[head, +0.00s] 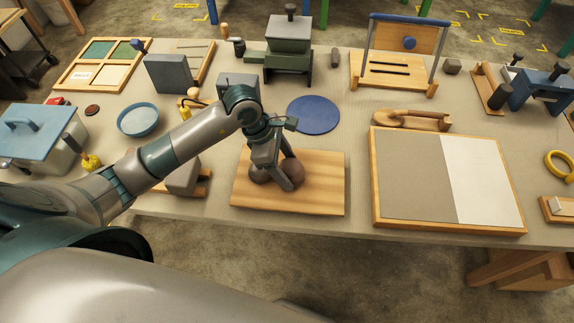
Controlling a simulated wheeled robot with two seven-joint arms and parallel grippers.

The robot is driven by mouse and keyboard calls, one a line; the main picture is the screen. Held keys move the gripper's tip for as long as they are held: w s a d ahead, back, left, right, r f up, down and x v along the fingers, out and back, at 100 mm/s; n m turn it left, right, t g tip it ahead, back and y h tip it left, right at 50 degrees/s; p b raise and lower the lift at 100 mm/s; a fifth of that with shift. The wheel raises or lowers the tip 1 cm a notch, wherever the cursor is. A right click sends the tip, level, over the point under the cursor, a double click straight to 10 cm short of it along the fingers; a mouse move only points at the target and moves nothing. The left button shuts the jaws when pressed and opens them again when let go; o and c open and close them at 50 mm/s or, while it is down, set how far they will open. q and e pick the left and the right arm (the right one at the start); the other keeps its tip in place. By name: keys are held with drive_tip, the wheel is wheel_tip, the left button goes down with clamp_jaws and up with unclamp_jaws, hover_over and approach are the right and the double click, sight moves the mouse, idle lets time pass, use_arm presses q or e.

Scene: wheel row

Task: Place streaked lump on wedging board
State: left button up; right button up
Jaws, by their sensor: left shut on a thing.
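My left gripper (271,184) reaches down over a plain wooden board (325,190) near the table's front edge. It is shut on a dark brown lump (267,177), which sits low at the board's surface. Brown clay also shows to the right of the right finger (293,168); I cannot tell whether it is the same lump or a second one. The fingers hide much of it, and no streaks can be made out. A wood-framed board with a grey and a white panel (412,180) lies to the right, its surface empty. My right gripper is not in view.
A blue disc (313,115) lies behind the plain board. A wooden tool on a rest (411,119) stands behind the two-panel board. A blue bowl (138,120) and a lidded bin (40,135) are at left. A narrow gap separates the two boards.

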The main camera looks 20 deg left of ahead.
use_arm(q)
drive_tip(key=shift+f, duration=0.1)
use_arm(e)
drive_tip(key=shift+w+f, duration=0.15)
drive_tip(key=shift+w, duration=0.2)
use_arm(q)
drive_tip(key=o, duration=1.6)
drive_tip(key=shift+c, duration=0.2)
